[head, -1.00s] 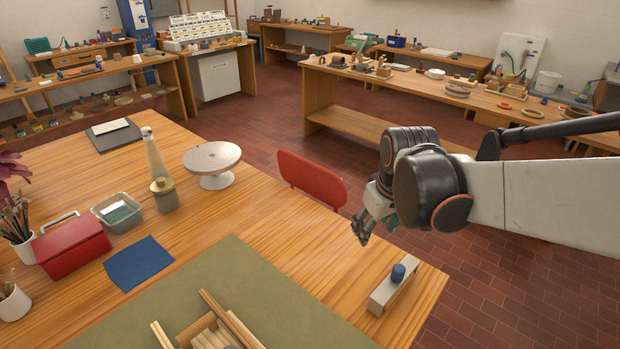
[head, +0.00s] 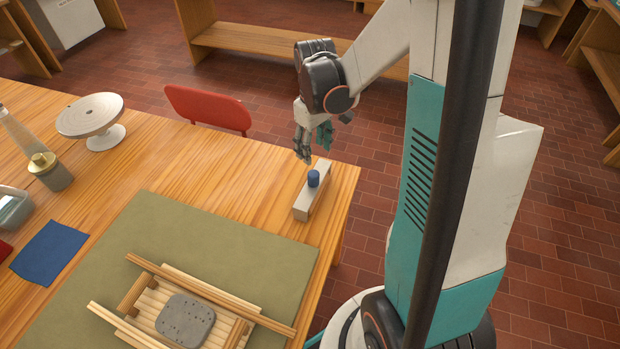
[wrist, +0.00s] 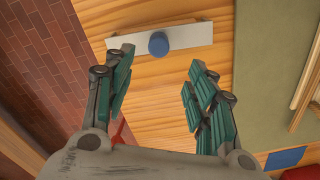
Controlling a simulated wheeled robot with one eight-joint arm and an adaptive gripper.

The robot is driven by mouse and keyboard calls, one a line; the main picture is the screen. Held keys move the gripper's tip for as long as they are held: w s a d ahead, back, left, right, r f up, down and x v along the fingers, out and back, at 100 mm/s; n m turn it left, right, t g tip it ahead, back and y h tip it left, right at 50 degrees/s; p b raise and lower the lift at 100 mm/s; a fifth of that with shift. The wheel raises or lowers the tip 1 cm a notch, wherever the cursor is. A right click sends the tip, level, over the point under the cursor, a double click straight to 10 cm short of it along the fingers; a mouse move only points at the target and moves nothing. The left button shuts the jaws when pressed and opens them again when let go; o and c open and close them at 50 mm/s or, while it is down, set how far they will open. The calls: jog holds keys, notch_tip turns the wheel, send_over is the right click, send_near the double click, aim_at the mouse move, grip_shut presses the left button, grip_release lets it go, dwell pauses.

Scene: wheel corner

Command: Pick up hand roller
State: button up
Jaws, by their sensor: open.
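A pale grey bar with a round blue knob (head: 313,178) on top lies near the table's right edge; I cannot tell for sure that it is the hand roller. In the wrist view the bar (wrist: 190,35) lies crosswise beyond my fingertips, with the blue knob (wrist: 158,43) near its middle. My gripper (head: 313,147) is open and empty, above the table's edge just behind the bar. In the wrist view my gripper (wrist: 160,60) has its teal fingers spread wide, and the knob shows in line with the gap. No contact shows.
A green mat (head: 165,225) left of the bar holds wooden slats and a grey slab (head: 186,320). A red chair back (head: 208,107) stands at the table's far side. A round turntable (head: 90,115) stands further left. Bare wood surrounds the bar.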

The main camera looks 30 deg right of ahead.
aim_at(313, 173)
notch_tip(313, 173, down, 12)
jog(key=b, duration=0.4)
jog(key=shift+w+f+b, duration=0.15)
jog(key=shift+b, duration=0.25)
grip_shut()
